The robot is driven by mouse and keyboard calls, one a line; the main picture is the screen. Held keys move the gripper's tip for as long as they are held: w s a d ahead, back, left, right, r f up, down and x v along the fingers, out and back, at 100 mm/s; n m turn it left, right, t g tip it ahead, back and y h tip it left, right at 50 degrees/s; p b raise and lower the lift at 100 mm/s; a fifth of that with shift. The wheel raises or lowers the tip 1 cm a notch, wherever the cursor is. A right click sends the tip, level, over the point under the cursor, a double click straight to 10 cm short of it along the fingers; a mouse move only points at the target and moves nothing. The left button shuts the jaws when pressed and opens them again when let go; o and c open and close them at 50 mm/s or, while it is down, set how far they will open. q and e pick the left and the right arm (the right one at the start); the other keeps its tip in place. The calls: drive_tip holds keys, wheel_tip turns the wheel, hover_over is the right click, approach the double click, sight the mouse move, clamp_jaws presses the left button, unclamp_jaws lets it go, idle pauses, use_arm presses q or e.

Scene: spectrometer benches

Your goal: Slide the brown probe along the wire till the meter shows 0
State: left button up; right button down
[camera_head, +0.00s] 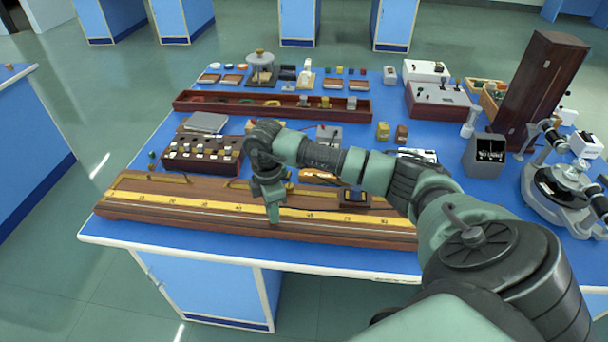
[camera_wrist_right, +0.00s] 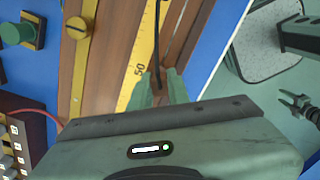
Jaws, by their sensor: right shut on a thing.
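The wooden slide-wire board (camera_head: 135,213) with a yellow scale lies along the bench's front edge. My right gripper (camera_head: 274,213) points down at the middle of the board. It is shut on the brown probe, whose thin dark stem (camera_wrist_right: 157,45) shows between the fingers (camera_wrist_right: 161,87) in the right wrist view, beside the 50 mark. The fingers hide the probe's tip, so contact with the wire cannot be told. A small dark box with a display (camera_head: 355,196), perhaps the meter, sits on the board's right part; its reading is illegible. My left gripper seems to show small at the wrist view's right edge (camera_wrist_right: 300,106).
A dark wooden rack (camera_head: 200,165) with several knobs stands behind the board. A long wooden tray (camera_head: 190,104) lies further back. A dark grey box (camera_head: 484,155), a tall brown cabinet (camera_head: 548,85) and a spectrometer (camera_head: 562,193) stand at the right.

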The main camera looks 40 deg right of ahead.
sight(291, 224)
drive_tip(key=shift+s+d+f+p, duration=0.1)
drive_tip(key=shift+s+d+p, duration=0.6)
drive_tip(key=shift+s+d, duration=1)
drive_tip(key=shift+s+a+f, duration=0.2)
drive_tip(key=shift+s+f, duration=0.05)
idle(2.8)
drive_tip(key=shift+s+d, duration=0.2)
idle(1.3)
drive_tip(key=shift+s+d+r, duration=0.15)
drive_tip(key=shift+s+d, duration=0.1)
drive_tip(key=shift+d, duration=0.05)
idle(0.4)
idle(1.0)
